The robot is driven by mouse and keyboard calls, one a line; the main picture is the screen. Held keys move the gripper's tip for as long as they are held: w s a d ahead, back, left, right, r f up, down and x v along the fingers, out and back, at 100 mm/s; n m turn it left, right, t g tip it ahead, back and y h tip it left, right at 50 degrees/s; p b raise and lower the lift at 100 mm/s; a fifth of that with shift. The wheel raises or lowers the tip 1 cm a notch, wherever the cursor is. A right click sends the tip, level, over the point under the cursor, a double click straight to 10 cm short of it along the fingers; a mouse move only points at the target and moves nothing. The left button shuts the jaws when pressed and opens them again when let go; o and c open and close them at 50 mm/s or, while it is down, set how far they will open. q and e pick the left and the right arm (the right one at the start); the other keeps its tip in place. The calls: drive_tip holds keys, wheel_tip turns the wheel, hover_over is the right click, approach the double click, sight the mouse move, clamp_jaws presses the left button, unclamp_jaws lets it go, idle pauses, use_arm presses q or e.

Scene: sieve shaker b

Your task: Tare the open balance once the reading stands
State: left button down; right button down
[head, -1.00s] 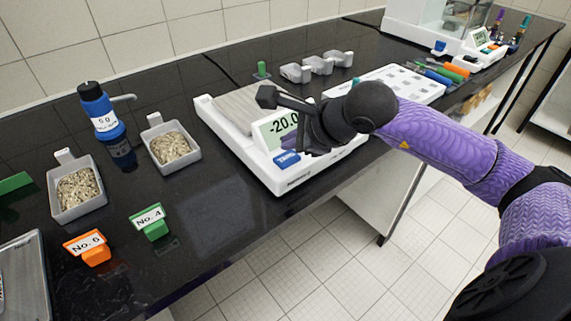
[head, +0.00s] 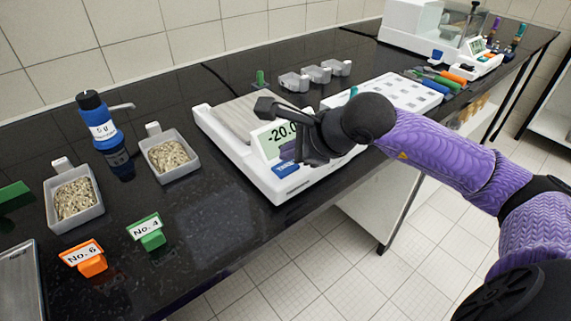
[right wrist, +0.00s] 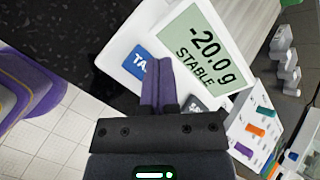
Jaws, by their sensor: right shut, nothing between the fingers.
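The open balance (head: 205,118) is a white unit with a bare metal pan (head: 243,112) and a tilted display. In the right wrist view its display (right wrist: 207,50) reads -20.0 g with STABLE below. The blue TARE button (head: 287,169) is at the front; in the right wrist view the button (right wrist: 137,63) is partly covered by my finger. My right gripper (head: 268,106) is shut and empty in the head view, over the front of the balance. In the right wrist view its fingertips (right wrist: 158,66) appear beside the button; contact cannot be told. My left gripper is out of view.
Two grey trays of grain (head: 74,198) (head: 170,160), a blue bottle (head: 100,125) and No. 6 (head: 82,256) and No. 4 (head: 147,230) tags stand left. A white tray (head: 420,97) and an enclosed balance (head: 405,25) are to the right.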

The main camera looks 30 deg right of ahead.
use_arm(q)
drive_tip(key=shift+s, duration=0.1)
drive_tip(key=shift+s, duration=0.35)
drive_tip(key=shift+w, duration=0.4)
use_arm(e)
drive_tip(key=shift+f+b, duration=0.4)
drive_tip(key=shift+b, duration=0.05)
drive_tip(key=shift+f, duration=0.1)
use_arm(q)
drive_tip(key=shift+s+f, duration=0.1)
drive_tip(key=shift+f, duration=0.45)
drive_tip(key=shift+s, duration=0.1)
